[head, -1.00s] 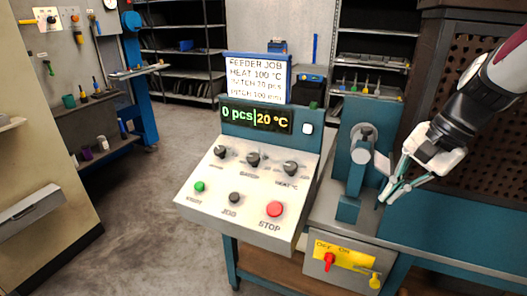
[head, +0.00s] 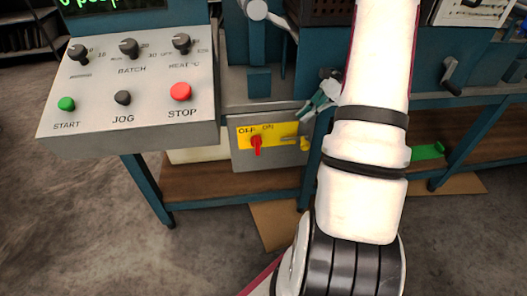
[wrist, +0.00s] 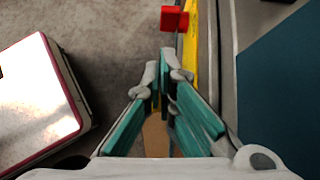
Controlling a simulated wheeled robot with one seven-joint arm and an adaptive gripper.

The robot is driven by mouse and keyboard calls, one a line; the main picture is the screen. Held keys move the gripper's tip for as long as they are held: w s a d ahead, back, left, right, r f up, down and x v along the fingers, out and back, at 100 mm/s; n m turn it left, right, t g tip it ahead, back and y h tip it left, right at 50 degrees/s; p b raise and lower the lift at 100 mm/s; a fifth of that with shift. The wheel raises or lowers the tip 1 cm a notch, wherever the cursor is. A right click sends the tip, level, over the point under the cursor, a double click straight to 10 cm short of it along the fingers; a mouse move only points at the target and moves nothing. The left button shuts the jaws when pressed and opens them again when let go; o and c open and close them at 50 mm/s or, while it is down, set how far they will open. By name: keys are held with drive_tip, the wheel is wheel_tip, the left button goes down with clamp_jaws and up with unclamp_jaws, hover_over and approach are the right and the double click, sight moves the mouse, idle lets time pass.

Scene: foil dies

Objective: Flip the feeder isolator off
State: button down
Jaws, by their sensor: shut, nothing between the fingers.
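The feeder isolator is a grey box (head: 240,160) with a yellow plate (head: 284,131) marked OFF and ON, under the bench front. Its red handle (head: 257,146) hangs roughly downward below the labels; I cannot tell which label it is set to. In the wrist view the red handle (wrist: 173,19) lies beyond my fingertips, beside the yellow plate edge (wrist: 190,50). My gripper (head: 310,108), with green finger pads, is shut and empty, above and right of the handle, apart from it. In the wrist view the fingertips (wrist: 164,66) are together.
A yellow piece (head: 303,143) sticks out at the plate's right end. The control panel (head: 150,98) with START, JOG and STOP buttons overhangs to the left. The bench edge (head: 250,107) runs above the box. Open floor (head: 110,225) lies in front. My arm hides part of the bench.

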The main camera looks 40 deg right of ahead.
sight(257, 146)
drive_tip(key=f, duration=0.2)
drive_tip(key=shift+s+d+f+m+b, duration=0.25)
drive_tip(key=shift+d+f+m+b, duration=0.1)
drive_tip(key=shift+d+f+m, duration=0.05)
drive_tip(key=w+a+f+b, duration=0.1)
drive_tip(key=w+a+f, duration=0.1)
drive_tip(key=a, duration=0.1)
drive_tip(key=w+a+f+b, duration=0.2)
drive_tip(key=a, duration=0.1)
drive_tip(key=w+a+f+b, duration=0.1)
drive_tip(key=w+a+f, duration=0.1)
drive_tip(key=a+f, duration=0.1)
drive_tip(key=shift+w+a+b, duration=0.1)
drive_tip(key=shift+b, duration=0.25)
